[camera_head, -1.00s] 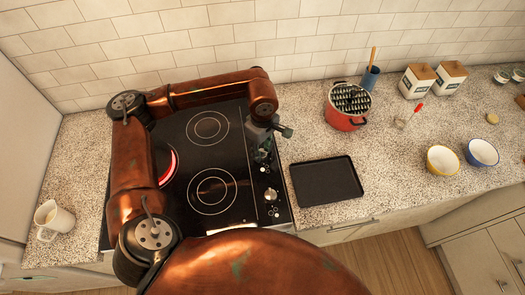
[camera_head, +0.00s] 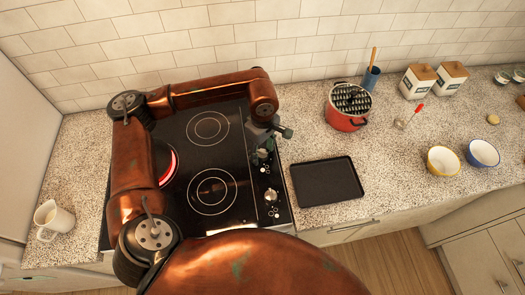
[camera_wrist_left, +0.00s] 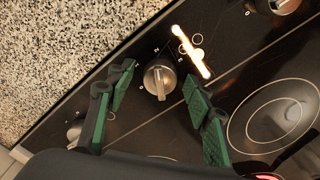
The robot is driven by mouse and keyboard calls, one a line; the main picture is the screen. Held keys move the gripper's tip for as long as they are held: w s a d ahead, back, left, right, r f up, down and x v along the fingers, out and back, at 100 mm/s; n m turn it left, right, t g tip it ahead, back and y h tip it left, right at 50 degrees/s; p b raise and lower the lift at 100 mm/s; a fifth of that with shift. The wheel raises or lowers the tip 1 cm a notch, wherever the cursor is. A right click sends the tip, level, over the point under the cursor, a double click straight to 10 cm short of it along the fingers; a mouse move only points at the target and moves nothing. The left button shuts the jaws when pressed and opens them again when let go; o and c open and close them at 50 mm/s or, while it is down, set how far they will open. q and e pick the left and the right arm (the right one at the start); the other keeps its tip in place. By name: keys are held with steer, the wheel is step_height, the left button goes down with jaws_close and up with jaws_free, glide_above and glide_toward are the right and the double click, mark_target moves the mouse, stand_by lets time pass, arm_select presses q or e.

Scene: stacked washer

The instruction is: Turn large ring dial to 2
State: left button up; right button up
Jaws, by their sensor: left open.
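The black cooktop (camera_head: 235,135) has a column of silver dials on its right side. A dial (camera_head: 271,194) shows clearly near the front; those farther back are partly hidden by my left gripper (camera_head: 264,152). In the left wrist view, a silver dial (camera_wrist_left: 158,80) sits between and just beyond the open green fingers of my left gripper (camera_wrist_left: 155,92), with no clear contact. A "2" and a "0" are printed beside this dial. A second dial (camera_wrist_left: 283,4) is at the top right. Another (camera_wrist_left: 75,130) is partly hidden behind a finger. My right gripper is not seen.
A burner glows red (camera_head: 168,166) at the left of the cooktop, beside my arm. A black tray (camera_head: 326,180) lies to the right, with a red pot (camera_head: 348,106) behind it. A white pitcher (camera_head: 53,220) stands at far left.

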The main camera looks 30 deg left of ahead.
mark_target(262, 152)
arm_select(q)
step_height(262, 152, up, 12)
stand_by(0.5)
stand_by(0.4)
